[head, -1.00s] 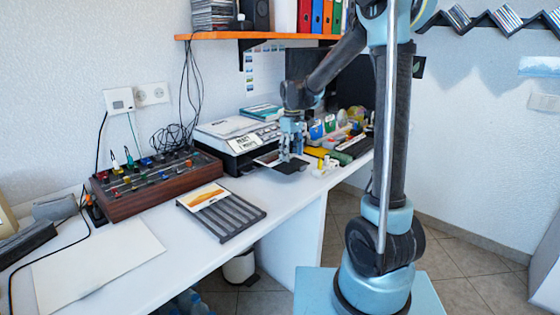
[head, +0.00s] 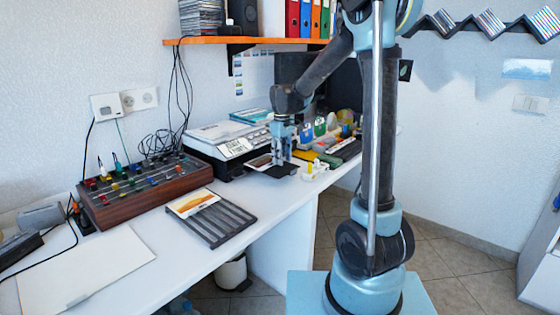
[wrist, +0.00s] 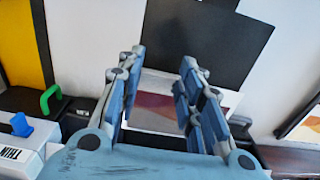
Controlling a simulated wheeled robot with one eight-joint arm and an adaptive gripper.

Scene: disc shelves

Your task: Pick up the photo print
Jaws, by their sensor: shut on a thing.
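The photo print (wrist: 165,106) shows in the wrist view between my gripper's fingers, with a pale border and a reddish and tan picture; the fingers hide part of it. My gripper (wrist: 163,66) is shut on it. In the head view my gripper (head: 281,160) points down at the black output tray (head: 284,171) of the printer, with part of the print (head: 258,161) showing left of the fingers. It is low over the tray; I cannot tell whether the print is clear of it.
The printer (head: 228,150) stands close behind my gripper. A ribbed grey rack (head: 224,224) with an orange picture (head: 192,203) lies to the left. Small bottles and boxes (head: 320,128) crowd the right. An orange shelf (head: 245,41) hangs above.

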